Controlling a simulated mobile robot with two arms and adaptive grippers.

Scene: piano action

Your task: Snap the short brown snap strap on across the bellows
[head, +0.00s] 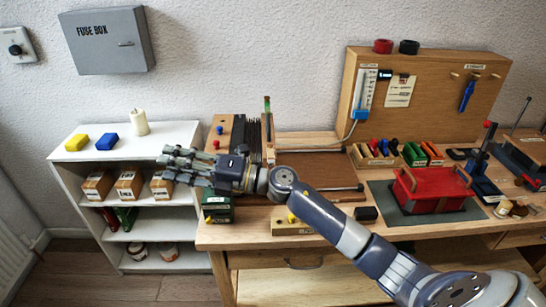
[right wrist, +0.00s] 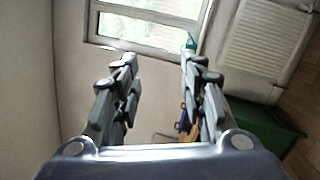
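My right gripper (head: 172,166) reaches left in the head view, in front of the white shelf and left of the workbench. In the right wrist view its two fingers (right wrist: 158,72) stand apart with nothing held between them. A dark ridged block (head: 254,137), which looks like the bellows, sits between wooden boards at the bench's left end, behind and to the right of the gripper. My arm covers part of the bench in front of it. I cannot make out a short brown snap strap. My left gripper is not in view.
The workbench (head: 262,238) holds a red box (head: 432,188), bins of coloured-handled tools and a wooden tool board (head: 430,108). The white shelf (head: 165,136) carries a candle, yellow and blue blocks and cartons. The right wrist view shows a window, radiator (right wrist: 265,45) and green bin (right wrist: 262,130).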

